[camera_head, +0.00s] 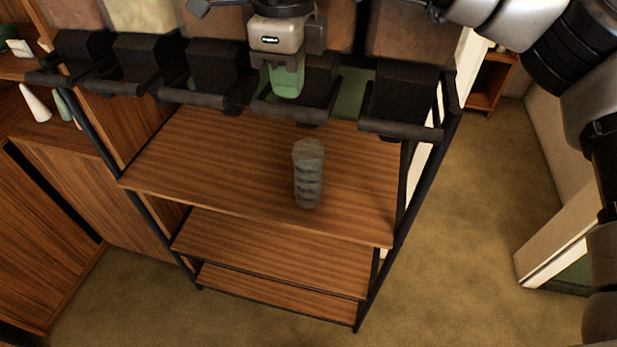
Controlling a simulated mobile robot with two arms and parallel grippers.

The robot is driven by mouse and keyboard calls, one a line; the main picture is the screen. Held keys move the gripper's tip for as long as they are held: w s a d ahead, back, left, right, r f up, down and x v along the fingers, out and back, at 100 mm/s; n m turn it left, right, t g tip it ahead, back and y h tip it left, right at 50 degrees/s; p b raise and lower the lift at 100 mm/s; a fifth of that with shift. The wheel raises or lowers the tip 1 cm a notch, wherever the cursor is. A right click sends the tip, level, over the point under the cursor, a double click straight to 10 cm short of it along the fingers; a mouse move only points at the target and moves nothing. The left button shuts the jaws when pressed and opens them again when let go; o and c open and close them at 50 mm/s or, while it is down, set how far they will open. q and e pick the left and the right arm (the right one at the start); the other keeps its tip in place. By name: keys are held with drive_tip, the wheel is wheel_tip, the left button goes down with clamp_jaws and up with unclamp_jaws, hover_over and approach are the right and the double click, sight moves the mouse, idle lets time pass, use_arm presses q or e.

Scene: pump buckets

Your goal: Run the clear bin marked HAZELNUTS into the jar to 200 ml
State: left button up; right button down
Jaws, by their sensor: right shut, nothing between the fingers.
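A grey, ribbed, upright cylinder (308,175), which looks like the jar, stands on the top wooden shelf, right of its middle. Above it runs a row of several bins with black spouts and dark bars in front; their tops are cut off and no HAZELNUTS marking can be read. One bin (140,14) holds pale yellow contents; others, such as the right one (412,35), look brown. My right gripper (286,92) points down, shut and empty, in front of a spout and its bar (290,110), above and slightly left of the jar. My left gripper is out of view.
The wooden shelf (210,165) is bare around the jar, with lower shelves (270,245) beneath. Black frame posts stand at both sides. A wooden cabinet (50,215) with small white and green items is at left. Carpet (455,240) lies open at right.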

sight(289, 106)
drive_tip(key=shift+f, duration=0.35)
drive_tip(key=shift+f+b, duration=0.4)
drive_tip(key=shift+b, duration=0.2)
drive_tip(key=shift+f+b, duration=0.35)
drive_tip(key=shift+f, duration=0.15)
drive_tip(key=shift+f+b, duration=0.3)
drive_tip(key=shift+b, duration=0.1)
drive_tip(key=shift+f, duration=0.1)
idle(0.3)
